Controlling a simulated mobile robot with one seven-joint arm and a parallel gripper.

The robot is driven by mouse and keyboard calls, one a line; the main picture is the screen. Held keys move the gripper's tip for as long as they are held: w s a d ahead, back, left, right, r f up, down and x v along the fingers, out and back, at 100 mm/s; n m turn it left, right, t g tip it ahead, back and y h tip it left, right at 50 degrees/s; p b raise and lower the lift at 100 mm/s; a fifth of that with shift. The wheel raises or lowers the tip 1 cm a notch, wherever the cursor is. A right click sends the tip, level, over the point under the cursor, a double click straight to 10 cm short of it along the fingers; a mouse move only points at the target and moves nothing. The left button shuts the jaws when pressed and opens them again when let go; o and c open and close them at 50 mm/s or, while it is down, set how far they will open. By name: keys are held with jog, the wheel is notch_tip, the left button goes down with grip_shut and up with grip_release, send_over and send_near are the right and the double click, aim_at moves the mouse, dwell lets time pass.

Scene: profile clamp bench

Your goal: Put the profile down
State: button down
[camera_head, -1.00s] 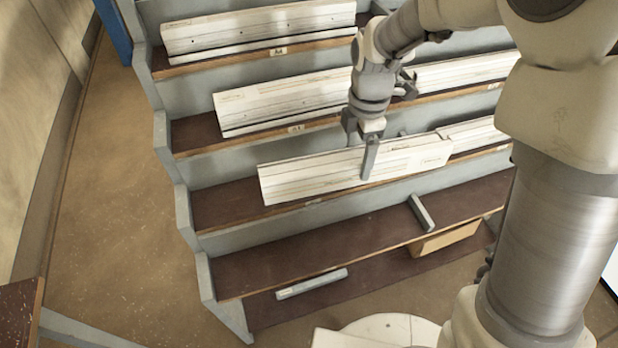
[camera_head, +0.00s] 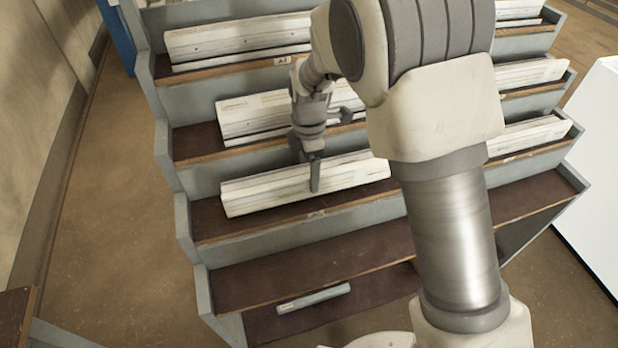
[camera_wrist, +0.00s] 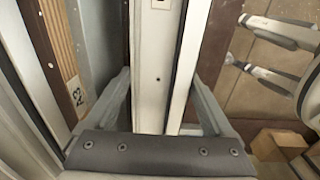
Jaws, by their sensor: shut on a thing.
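A long white profile (camera_head: 255,192) lies lengthwise along the third step down of the rack (camera_head: 290,270). My gripper (camera_head: 313,178) is shut on it from above, near the middle of its visible length. My arm hides what lies beyond its right end. In the wrist view the profile (camera_wrist: 152,45) runs between the two fingers of my gripper (camera_wrist: 160,95). I cannot tell whether the profile rests on the brown board or hangs just above it.
Other white profiles lie on the higher steps, one at the top (camera_head: 235,42) and one on the second step (camera_head: 250,115). A grey bar (camera_head: 313,298) lies low at the front. The lowest brown step (camera_head: 240,280) has free room. A white block (camera_head: 598,165) stands right.

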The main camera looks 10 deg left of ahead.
jog(key=shift+f, duration=1.35)
jog(key=shift+f+b, duration=0.1)
jog(key=shift+b, duration=0.2)
grip_release()
notch_tip(320, 180, up, 12)
jog(key=p, duration=0.2)
